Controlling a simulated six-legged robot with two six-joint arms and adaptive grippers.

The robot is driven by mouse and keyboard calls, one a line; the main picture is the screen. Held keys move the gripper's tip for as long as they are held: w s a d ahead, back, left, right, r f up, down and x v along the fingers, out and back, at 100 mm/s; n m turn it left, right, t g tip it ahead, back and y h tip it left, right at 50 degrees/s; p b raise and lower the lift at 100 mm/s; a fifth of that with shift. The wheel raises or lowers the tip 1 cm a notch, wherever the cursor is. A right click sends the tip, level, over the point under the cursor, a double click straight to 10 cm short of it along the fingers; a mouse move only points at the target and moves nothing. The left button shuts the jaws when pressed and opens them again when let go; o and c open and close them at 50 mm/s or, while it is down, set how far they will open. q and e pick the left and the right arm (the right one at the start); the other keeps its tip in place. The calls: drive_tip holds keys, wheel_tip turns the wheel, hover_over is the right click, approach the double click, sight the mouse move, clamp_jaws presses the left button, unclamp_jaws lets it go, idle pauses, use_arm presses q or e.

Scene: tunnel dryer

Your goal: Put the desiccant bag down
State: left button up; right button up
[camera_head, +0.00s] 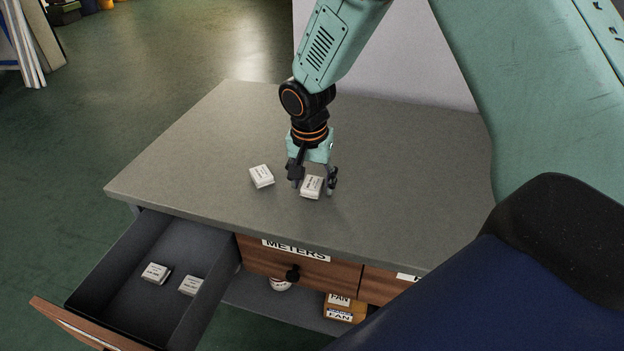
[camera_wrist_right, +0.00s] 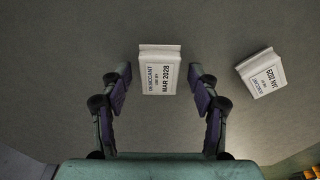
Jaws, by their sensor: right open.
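A white desiccant bag (camera_head: 311,187) lies on the grey tabletop between the fingers of my right gripper (camera_head: 312,184). In the right wrist view this bag (camera_wrist_right: 160,76) reads "MAR 2028", and the open fingers of the right gripper (camera_wrist_right: 160,90) stand apart on both sides with gaps. A second desiccant bag (camera_head: 261,176) lies to the left on the tabletop; in the right wrist view it (camera_wrist_right: 262,73) reads "JAN 2029". Two more bags (camera_head: 155,273) (camera_head: 191,286) lie in the open drawer. My left gripper does not show.
The grey table (camera_head: 210,140) has free room left, behind and right of the bags. The open drawer (camera_head: 118,293) sticks out at the front left. A closed drawer (camera_head: 315,272) labelled "METERS" is beside it. Boxes labelled "FAN" (camera_head: 343,309) sit on a shelf below.

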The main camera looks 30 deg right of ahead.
sight(310, 188)
wheel_tip(310, 188, up, 12)
drive_tip(key=a+p, duration=0.1)
drive_tip(key=p, duration=0.1)
drive_tip(key=shift+s+p, duration=0.3)
drive_tip(key=shift+s, duration=0.1)
drive_tip(key=shift+r, duration=0.15)
drive_tip(key=shift+s, duration=0.1)
idle(1.7)
